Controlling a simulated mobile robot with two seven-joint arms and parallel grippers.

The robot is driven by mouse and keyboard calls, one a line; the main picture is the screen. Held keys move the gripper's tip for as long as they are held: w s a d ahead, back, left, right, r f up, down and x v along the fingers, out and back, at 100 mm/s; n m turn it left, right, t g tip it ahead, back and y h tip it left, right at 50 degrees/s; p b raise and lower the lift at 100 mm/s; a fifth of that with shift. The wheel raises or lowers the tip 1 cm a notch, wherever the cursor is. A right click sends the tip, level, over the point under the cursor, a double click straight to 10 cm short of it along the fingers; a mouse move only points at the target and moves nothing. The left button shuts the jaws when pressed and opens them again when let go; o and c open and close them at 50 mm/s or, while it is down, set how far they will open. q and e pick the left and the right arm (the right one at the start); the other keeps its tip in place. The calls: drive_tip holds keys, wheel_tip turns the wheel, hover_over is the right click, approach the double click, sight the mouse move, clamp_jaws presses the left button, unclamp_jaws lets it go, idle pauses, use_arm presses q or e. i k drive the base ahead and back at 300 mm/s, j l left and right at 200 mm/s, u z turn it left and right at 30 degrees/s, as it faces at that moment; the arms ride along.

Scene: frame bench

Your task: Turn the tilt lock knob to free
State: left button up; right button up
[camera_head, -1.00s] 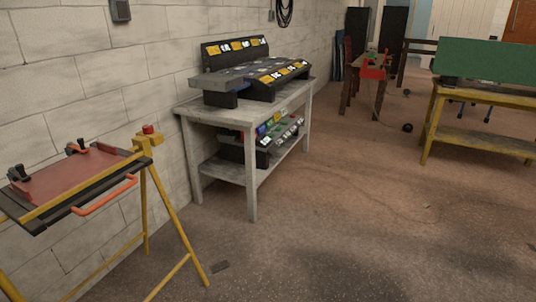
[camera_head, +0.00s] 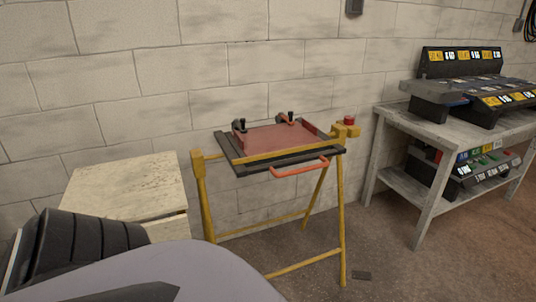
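A yellow frame bench (camera_head: 343,215) stands against the block wall in the middle of the view. It carries a dark tray-like frame with a reddish plate (camera_head: 275,141) on top. Two black clamps or knobs (camera_head: 241,126) sit at the plate's back and left. An orange handle (camera_head: 299,168) is on the front edge. A red knob or button (camera_head: 349,121) tops a yellow block at the right end. I cannot tell which part is the tilt lock knob. Neither gripper shows; a part of my own body fills the lower left, apart from the bench.
A pale wooden box or cabinet (camera_head: 125,187) stands left of the bench. A grey table (camera_head: 437,130) with dark labelled bin racks stands to the right. The floor before the bench looks clear.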

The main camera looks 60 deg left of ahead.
sight(348, 119)
drive_tip(key=u, duration=1.7)
drive_tip(key=i+l+z, duration=0.5)
drive_tip(key=i, duration=0.35)
drive_tip(key=i+l+z, duration=0.2)
drive_tip(key=i, duration=0.25)
